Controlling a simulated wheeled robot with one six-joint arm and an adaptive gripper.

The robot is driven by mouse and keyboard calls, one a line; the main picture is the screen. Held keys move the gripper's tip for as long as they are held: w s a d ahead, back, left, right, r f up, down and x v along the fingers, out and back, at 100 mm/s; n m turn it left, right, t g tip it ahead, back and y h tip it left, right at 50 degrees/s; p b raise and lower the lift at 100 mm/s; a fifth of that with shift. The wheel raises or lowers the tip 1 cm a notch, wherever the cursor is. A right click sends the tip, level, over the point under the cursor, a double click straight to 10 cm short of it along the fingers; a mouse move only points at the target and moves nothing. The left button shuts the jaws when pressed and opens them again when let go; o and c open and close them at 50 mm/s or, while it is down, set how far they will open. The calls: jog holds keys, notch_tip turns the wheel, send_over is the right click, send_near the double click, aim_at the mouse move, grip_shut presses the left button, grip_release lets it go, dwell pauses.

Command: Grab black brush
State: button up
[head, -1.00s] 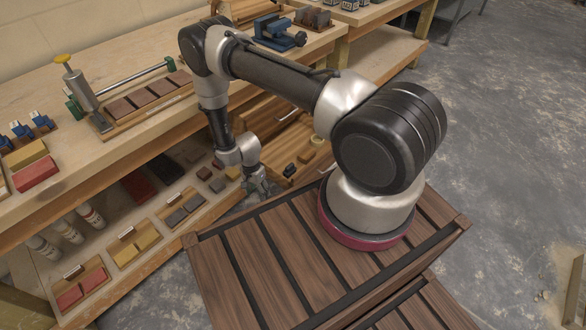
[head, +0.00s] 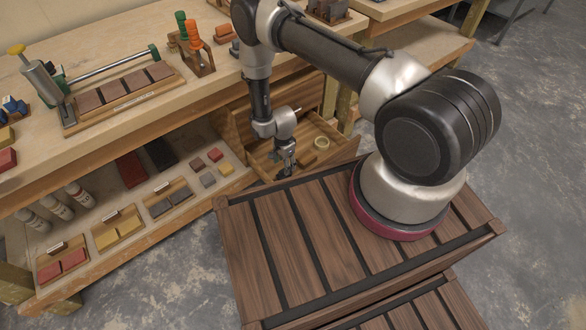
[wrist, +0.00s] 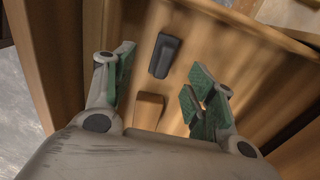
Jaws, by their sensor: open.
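A black, oblong thing, which fits the black brush (wrist: 166,55), lies in the open wooden drawer in the wrist view. I cannot make out bristles on it. A plain wooden block (wrist: 148,110) lies beside it, nearer my wrist. My gripper (wrist: 160,76) is open and empty, with green-padded fingers on either side of the space by these two things. In the head view my gripper (head: 285,166) points down over the drawer, and it hides the black thing there.
The open drawer (head: 262,160) has raised wooden walls close around my gripper. The workbench top (head: 190,92) overhangs at the left. A slatted crate (head: 300,240) stands in front.

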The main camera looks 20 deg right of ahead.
jog(key=shift+d+f, duration=0.1)
jog(key=shift+f, duration=0.25)
jog(key=f, duration=0.7)
jog(key=shift+w, duration=0.3)
jog(key=c, duration=1.1)
